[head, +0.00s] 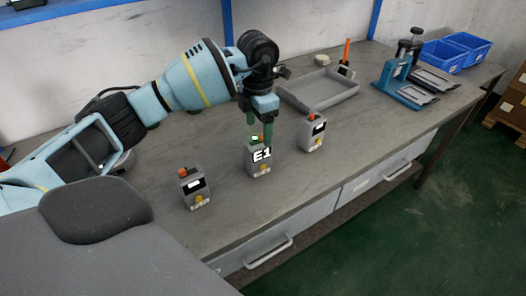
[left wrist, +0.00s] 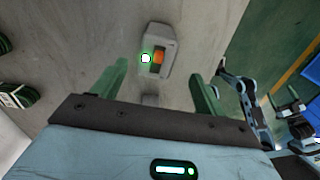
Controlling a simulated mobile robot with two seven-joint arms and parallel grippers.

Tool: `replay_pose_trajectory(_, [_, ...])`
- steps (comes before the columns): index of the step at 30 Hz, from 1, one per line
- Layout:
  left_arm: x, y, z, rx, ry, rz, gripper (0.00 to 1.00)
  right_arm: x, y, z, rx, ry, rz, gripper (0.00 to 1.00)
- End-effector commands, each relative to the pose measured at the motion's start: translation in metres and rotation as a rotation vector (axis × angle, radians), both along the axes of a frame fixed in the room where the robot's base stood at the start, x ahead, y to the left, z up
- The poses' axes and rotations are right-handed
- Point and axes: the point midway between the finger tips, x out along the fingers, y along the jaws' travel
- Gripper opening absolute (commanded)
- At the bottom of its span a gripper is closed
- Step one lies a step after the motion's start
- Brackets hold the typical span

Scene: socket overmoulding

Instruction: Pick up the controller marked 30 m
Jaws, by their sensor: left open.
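In the left wrist view, a controller (left wrist: 155,45) with an orange part and a green-ringed white spot lies beyond the open fingers (left wrist: 160,85).
A grey tray (head: 318,92) lies behind the right controller. A blue-and-black fixture (head: 400,80) and two blue bins (head: 443,56) stand farther right. The grey bench (head: 228,222) is clear in front of the controllers, above its drawers.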

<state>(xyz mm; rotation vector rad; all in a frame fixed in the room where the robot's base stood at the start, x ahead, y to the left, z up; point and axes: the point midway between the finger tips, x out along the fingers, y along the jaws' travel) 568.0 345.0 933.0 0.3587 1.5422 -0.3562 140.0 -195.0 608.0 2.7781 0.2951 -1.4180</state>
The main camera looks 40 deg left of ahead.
Motion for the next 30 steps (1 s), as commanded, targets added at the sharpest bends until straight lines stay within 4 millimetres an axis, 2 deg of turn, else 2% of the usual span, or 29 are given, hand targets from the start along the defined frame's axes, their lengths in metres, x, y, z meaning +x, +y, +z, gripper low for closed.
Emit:
replay_pose_trajectory(7, [0.000,0.000,-0.015,-0.001,0.003,0.000,0.73,-0.017,-0.001,-0.009,-0.004,0.040,0.003,0.87])
replay_pose_trajectory(10, [0.000,0.000,-0.025,-0.001,0.002,0.000,0.73,-0.017,-0.001,-0.009,-0.004,0.041,0.003,0.87])
replay_pose_trajectory(17, [0.001,0.001,-0.032,-0.001,0.002,-0.001,0.73,-0.012,-0.001,-0.006,-0.004,0.029,0.002,0.87])
replay_pose_trajectory(24, [0.003,0.004,-0.066,-0.003,0.004,-0.002,0.73,-0.009,-0.001,-0.002,-0.002,0.019,0.002,0.87])
replay_pose_trajectory(30, [0.003,0.005,-0.079,-0.001,0.000,0.000,0.73,-0.008,-0.001,-0.002,-0.002,0.018,0.002,0.87])
